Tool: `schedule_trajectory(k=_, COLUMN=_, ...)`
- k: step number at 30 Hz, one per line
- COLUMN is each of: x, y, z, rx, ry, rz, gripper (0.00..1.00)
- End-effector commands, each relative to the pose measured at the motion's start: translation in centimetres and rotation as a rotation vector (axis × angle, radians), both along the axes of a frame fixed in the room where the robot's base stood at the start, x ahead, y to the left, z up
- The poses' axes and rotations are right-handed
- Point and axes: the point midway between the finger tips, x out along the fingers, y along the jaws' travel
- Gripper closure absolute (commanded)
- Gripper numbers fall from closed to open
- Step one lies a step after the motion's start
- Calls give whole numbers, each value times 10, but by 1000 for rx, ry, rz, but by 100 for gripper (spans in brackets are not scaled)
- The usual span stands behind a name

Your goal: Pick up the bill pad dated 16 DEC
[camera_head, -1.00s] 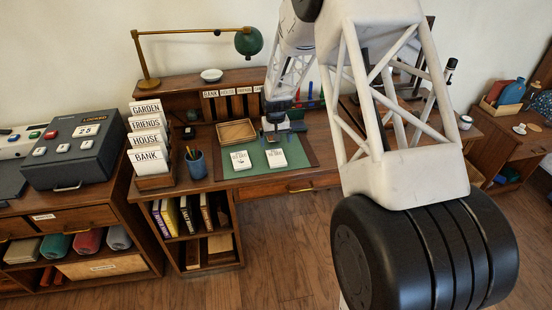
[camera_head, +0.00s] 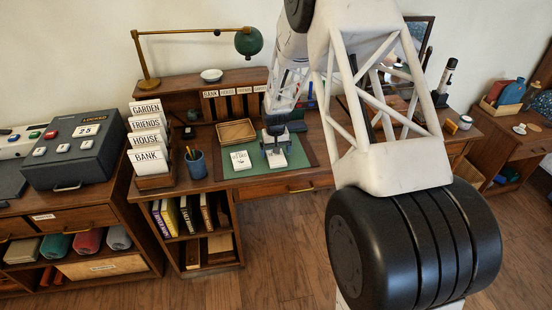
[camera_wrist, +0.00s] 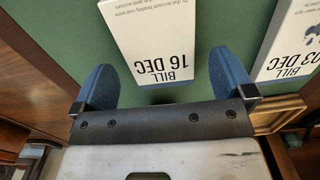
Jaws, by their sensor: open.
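The white bill pad dated 16 DEC (camera_wrist: 150,45) lies on the green desk mat. Its printed end lies between the two fingertips in the wrist view. In the head view it is the right-hand pad (camera_head: 277,161), partly hidden under my gripper (camera_head: 275,147). My gripper (camera_wrist: 163,80) is open, with a blue finger on each side of the pad's end. I see green gaps beside the pad and no clear contact. How high the fingertips are above the mat I cannot tell. A second bill pad, dated 03 DEC (camera_wrist: 291,42), lies beside it, at left in the head view (camera_head: 240,161).
The green mat (camera_head: 262,174) lies on the wooden desk. A wooden tray (camera_head: 236,132) stands behind the pads. A blue pencil cup (camera_head: 195,163) and a card rack (camera_head: 154,181) stand left. A brass lamp (camera_head: 190,32) arches over the desk's back.

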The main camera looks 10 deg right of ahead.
Motion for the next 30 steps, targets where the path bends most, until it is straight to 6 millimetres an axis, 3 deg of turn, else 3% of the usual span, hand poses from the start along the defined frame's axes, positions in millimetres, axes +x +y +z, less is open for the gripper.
schedule_trajectory(k=6, x=0, y=0, z=-14, rx=0, ry=0, rz=0, gripper=0)
schedule_trajectory(k=22, x=0, y=0, z=-14, rx=0, ry=0, rz=0, gripper=0)
schedule_trajectory(k=30, x=0, y=0, z=-14, rx=0, ry=0, rz=0, gripper=40)
